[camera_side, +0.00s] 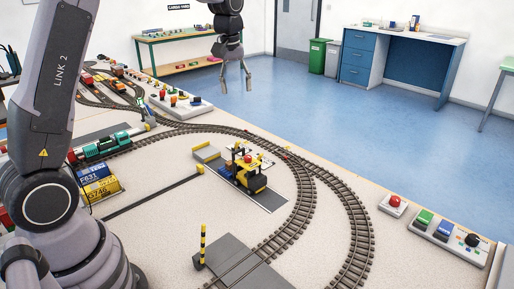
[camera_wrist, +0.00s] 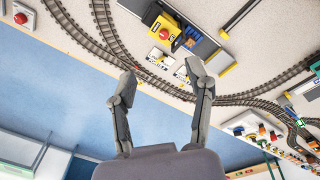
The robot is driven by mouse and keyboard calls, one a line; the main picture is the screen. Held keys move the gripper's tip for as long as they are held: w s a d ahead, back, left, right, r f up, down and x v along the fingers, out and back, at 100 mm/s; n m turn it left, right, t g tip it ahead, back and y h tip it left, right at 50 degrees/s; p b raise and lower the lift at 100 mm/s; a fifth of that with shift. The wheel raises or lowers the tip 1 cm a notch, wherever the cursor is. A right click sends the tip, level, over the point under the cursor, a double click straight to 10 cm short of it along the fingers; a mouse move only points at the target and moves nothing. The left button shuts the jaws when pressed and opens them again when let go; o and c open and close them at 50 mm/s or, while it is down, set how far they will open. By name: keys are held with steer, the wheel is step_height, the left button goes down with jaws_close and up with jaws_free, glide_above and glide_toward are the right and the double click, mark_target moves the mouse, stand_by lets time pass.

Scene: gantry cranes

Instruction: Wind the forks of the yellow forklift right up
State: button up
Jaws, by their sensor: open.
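The yellow forklift (camera_side: 250,182) stands on a dark grey strip inside the curve of the track, near the middle of the table. It also shows at the top of the wrist view (camera_wrist: 153,17). A small red round part shows at its top in the side view. The height of its forks is too small to make out. My gripper (camera_side: 236,87) is open and empty, high above the table and behind the forklift in the side view. In the wrist view my two fingers (camera_wrist: 161,75) are spread wide, below the forklift in the picture, with nothing between them.
Curved rails (camera_side: 301,186) run around the forklift. A yellow-black striped post (camera_side: 203,244) stands in front. A red button (camera_side: 394,203) and a control panel (camera_side: 446,234) are at right. A green locomotive (camera_side: 106,145) and containers (camera_side: 98,183) are left. The air around my gripper is clear.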

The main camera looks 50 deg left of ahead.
mark_target(248, 156)
steer(key=w+a+f+n+g, duration=0.1)
steer(key=w+a+f+n, duration=0.1)
steer(key=w+f, duration=0.3)
steer(key=w+a+f+n, duration=0.2)
steer(key=f, duration=0.5)
step_height(248, 156, down, 14)
steer(key=shift+a+r, duration=0.15)
steer(key=shift+r, duration=0.05)
jaws_close()
